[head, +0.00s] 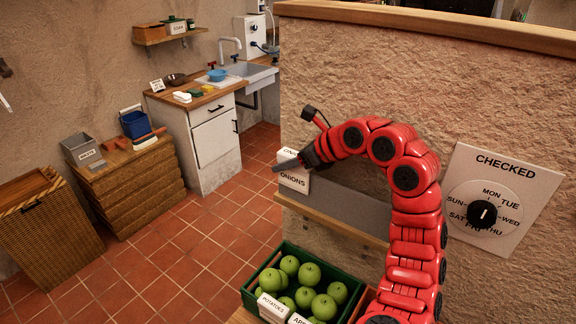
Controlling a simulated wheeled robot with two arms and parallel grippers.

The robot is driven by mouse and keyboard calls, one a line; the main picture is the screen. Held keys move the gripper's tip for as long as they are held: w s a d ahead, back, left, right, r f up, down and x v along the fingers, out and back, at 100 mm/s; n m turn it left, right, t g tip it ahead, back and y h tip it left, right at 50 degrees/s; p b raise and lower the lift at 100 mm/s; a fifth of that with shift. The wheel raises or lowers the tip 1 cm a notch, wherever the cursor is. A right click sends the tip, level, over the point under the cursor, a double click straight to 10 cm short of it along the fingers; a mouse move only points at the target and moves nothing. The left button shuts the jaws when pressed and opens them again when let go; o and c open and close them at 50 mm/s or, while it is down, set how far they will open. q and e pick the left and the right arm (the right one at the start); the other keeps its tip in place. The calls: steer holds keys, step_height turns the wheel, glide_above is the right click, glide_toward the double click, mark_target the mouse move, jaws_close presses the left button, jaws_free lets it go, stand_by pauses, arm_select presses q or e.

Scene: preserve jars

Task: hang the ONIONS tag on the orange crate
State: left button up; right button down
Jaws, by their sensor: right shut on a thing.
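A white tag reading ONIONS (294,181) is at the left end of the wall shelf (340,222). My right gripper (288,164) is shut on a white tag there, its finger crossing in front of the white piece. A second partly covered lettered white part (291,153) shows just above the finger; I cannot tell if it is a separate tag. Only a sliver of an orange crate (364,303) shows beside the green crate, mostly hidden behind my right arm. My left gripper is not in view.
A green crate (342,273) of green apples stands low in front, with a POTATOES tag (271,307) and another partly cut-off tag (299,319) at its near side. A CHECKED dial (484,214) is on the wall at right. The tiled floor (190,255) at left is clear.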

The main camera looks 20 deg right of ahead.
step_height(320, 180, up, 2)
steer(key=shift+r+b, duration=0.15)
steer(key=shift+b, duration=0.6)
steer(key=shift+s+r+b, duration=0.2)
steer(key=shift+r+b, duration=0.05)
steer(key=shift+b, duration=0.15)
steer(key=s+a+r+b, duration=0.1)
steer(key=s+a+b, duration=0.2)
steer(key=s+b, duration=0.4)
steer(key=s, duration=0.8)
steer(key=shift+s+r, duration=0.2)
steer(key=shift+r, duration=0.1)
steer(key=c, duration=1.1)
jaws_free()
steer(key=c, duration=2.1)
jaws_free()
